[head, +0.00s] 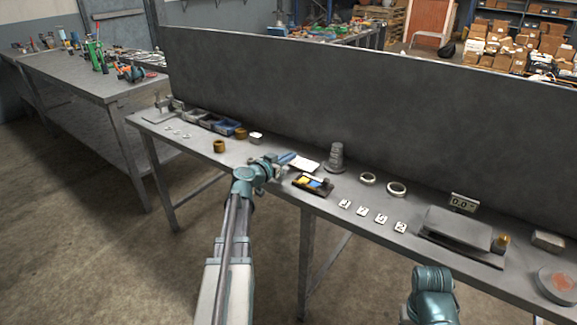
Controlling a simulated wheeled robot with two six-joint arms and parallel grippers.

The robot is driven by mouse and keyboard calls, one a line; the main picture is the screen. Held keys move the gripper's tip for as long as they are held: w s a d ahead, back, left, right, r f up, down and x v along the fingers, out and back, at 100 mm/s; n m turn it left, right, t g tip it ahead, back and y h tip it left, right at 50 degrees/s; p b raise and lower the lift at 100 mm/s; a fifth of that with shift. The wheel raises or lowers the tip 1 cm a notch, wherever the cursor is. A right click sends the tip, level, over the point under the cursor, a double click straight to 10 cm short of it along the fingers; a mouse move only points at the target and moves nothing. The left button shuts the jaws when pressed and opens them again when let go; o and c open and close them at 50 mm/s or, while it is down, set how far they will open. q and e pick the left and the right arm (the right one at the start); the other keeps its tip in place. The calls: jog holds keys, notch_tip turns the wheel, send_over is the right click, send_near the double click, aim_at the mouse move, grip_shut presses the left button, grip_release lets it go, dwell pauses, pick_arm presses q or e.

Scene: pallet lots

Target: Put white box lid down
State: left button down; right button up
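The white box lid (306,165) is a thin, flat white piece near the middle of the workbench, left of the ridged grey cone. My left gripper (289,159) reaches over the bench from the front, with its fingers at the lid's left edge. It appears shut on the lid, though the fingertips are small and partly hidden. The gap between lid and bench top is hard to judge. My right arm shows at the bottom right, low in front of the bench; its gripper's fingers are not visible.
A dark tray (313,184) with yellow and blue pieces lies just in front of the lid. A small white box (256,138) and bins (211,121) are left.

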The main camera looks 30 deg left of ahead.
pick_arm(q)
jog(key=shift+f, duration=0.45)
jog(key=shift+r, duration=0.15)
pick_arm(e)
jog(key=shift+f, duration=0.35)
pick_arm(q)
jog(key=shift+f, duration=0.2)
jog(key=c, duration=1)
grip_release()
jog(key=shift+c, duration=0.2)
pick_arm(e)
jog(key=shift+f, duration=0.15)
pick_arm(q)
jog(key=shift+r, duration=0.1)
